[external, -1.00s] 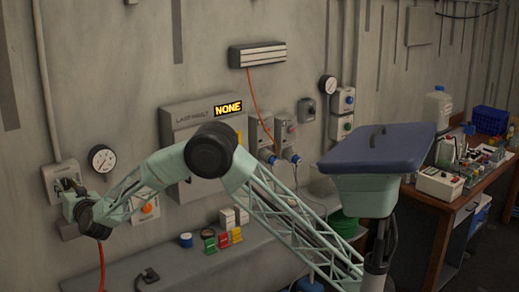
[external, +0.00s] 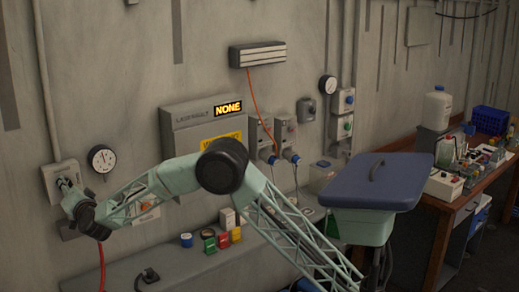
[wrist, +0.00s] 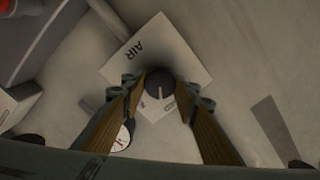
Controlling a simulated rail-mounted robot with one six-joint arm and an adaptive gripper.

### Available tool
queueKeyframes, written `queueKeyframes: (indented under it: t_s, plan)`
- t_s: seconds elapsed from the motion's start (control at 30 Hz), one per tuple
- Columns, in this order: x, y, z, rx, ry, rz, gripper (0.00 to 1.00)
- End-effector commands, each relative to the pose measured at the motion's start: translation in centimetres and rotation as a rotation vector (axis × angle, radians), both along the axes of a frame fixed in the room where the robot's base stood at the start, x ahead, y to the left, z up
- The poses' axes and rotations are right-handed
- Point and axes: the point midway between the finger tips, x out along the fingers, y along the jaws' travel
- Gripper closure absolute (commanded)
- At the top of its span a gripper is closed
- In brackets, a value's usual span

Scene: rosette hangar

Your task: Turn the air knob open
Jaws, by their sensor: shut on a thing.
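The air knob (wrist: 160,82) is a dark round knob with a pale line, on a pale plate marked AIR (wrist: 140,58) in the wrist view. My gripper (wrist: 161,90) has one finger on each side of the knob and is shut on it. The line on the knob runs down the picture. Small lettering below the knob is partly hidden by the fingers. In the external view the pale air box (external: 50,176) is on the wall at far left. My gripper (external: 70,190) is against its front and hides the knob there.
A round gauge (external: 101,158) is on the wall just right of the air box. A grey panel (external: 190,118) with a lit NONE display (external: 228,109) is further right. A ledge (external: 190,265) with small coloured boxes runs below. A red hose (external: 101,262) hangs under my wrist.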

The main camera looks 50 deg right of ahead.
Motion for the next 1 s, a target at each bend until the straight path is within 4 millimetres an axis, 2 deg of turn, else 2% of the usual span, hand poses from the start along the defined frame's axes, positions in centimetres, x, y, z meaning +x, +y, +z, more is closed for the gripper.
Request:
queueKeyframes:
  t_s: [1.0]
  plan:
    - [-0.01,-0.06,-0.04,0.768,-0.192,0.000,0.83]
